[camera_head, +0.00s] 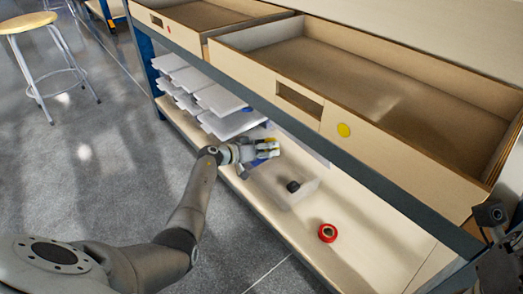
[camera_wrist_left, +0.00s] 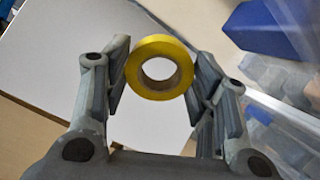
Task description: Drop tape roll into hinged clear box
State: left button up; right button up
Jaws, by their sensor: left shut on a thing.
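A yellow tape roll (camera_wrist_left: 160,67) is held between the fingers of my left gripper (camera_wrist_left: 160,80), its hole facing the wrist camera. In the head view my left gripper (camera_head: 262,150) reaches in at the lower shelf, with a bit of yellow at its tip. A clear box (camera_head: 292,194) stands on the lower shelf just below and right of the gripper, with a small dark thing (camera_head: 293,186) in it. Its clear side (camera_wrist_left: 260,115) shows at the right of the left wrist view. Part of my right arm shows at the right edge; its fingertips cannot be made out.
A red tape roll (camera_head: 327,232) lies on the lower shelf (camera_head: 370,258), right of the clear box. White trays (camera_head: 218,100) are stacked to the left. Open wooden drawers (camera_head: 400,100) overhang the shelf. A blue thing (camera_wrist_left: 255,30) lies near the box.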

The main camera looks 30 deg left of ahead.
pick_arm(q)
jog(key=shift+w, duration=0.15)
jog(key=o, duration=1)
jog(key=shift+c, duration=0.2)
jog(key=v, duration=1.2)
